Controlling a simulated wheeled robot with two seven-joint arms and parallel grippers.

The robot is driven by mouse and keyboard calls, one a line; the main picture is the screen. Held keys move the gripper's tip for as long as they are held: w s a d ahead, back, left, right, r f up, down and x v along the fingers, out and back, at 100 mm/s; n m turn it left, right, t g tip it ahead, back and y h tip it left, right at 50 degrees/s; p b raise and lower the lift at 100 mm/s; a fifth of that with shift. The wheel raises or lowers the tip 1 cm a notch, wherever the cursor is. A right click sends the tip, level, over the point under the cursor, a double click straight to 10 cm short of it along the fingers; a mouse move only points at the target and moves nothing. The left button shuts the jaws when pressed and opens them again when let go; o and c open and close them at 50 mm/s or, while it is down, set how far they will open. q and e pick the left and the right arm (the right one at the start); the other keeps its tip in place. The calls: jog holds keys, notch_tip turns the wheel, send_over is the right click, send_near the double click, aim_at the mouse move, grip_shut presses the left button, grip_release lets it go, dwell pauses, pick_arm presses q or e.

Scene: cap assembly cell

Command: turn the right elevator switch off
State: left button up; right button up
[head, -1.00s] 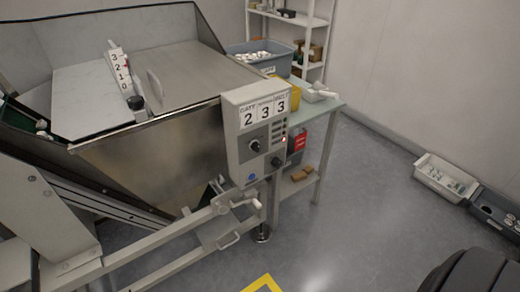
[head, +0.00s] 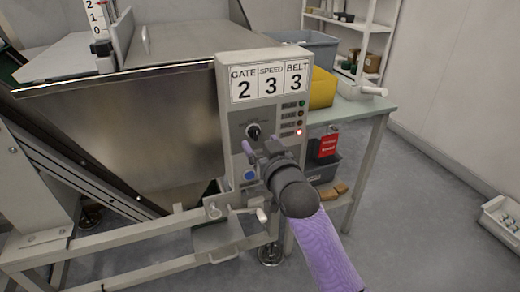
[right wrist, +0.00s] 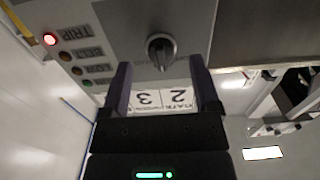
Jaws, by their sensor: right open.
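A grey control box (head: 226,112) carries a dark rotary switch (head: 253,131) on its front face. The switch also shows in the right wrist view (right wrist: 161,50), with a pale mark on its handle. My right gripper (head: 261,147) is open in front of the box, just below the switch in the head view. In the right wrist view its fingers (right wrist: 160,75) are spread, with the switch ahead of the gap between them. I cannot tell whether they touch it. A second dark knob, lower on the box earlier, is hidden behind my gripper. My left gripper is not in view.
A red lamp (head: 299,132) is lit on the box, labelled TRIP in the wrist view. A blue button (head: 250,175) sits lower. A metal hopper (head: 150,125) stands left, a green-topped table (head: 350,112) right.

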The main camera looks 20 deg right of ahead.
jog(key=shift+w+a+f+b, duration=0.15)
jog(key=shift+w+b, duration=0.35)
jog(key=shift+w, duration=0.85)
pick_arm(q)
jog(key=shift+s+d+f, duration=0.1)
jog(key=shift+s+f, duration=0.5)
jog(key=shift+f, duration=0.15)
pick_arm(e)
jog(key=shift+c, duration=0.2)
